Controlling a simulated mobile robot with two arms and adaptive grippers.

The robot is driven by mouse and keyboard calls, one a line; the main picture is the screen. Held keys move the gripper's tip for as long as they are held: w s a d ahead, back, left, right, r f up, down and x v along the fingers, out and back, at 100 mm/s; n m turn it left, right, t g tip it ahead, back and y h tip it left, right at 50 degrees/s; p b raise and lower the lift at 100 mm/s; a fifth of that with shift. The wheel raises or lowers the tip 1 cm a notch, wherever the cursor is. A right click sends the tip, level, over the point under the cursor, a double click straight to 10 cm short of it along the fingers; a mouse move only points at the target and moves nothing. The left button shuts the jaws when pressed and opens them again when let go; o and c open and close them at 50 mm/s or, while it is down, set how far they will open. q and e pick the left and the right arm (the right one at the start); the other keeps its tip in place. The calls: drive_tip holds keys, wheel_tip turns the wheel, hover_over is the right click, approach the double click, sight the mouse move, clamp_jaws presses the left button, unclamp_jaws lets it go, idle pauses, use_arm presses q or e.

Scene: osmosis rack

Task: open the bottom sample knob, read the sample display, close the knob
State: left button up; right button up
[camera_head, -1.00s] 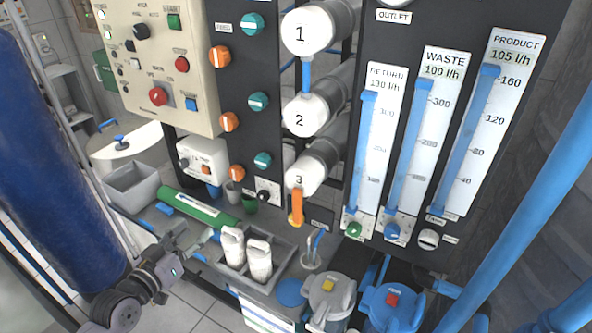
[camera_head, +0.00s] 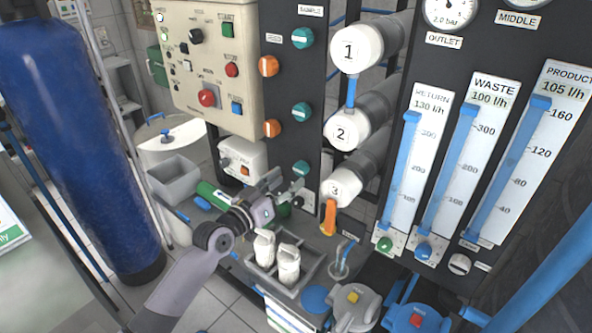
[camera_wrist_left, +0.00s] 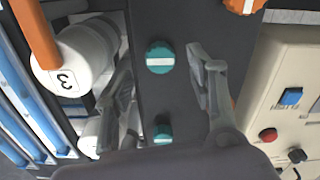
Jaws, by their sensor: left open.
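The bottom sample knob (camera_head: 302,168) is a teal knob with a white bar, low on the dark panel. In the left wrist view the same teal knob (camera_wrist_left: 159,57) lies between the fingertips with its bar about level across the picture. My left gripper (camera_head: 284,186) is open just below and left of it. In the wrist view the fingers (camera_wrist_left: 162,62) stand either side of the knob; contact cannot be told. The middle teal knob (camera_head: 301,112) and top teal knob (camera_head: 302,38) are above. I cannot pick out a sample display. My right gripper is not in view.
Orange knobs (camera_head: 272,128) stand left of the teal column. White tube end 3 (camera_head: 342,187) with an orange spout (camera_head: 329,217) is close on the right. White bottles (camera_head: 288,264) stand in a grey tray below. A control box (camera_head: 215,100) is at upper left.

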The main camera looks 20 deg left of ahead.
sight(298, 172)
use_arm(q)
drive_tip(key=shift+x, duration=2.3)
drive_tip(key=c, duration=1.1)
drive_tip(key=shift+c, duration=0.2)
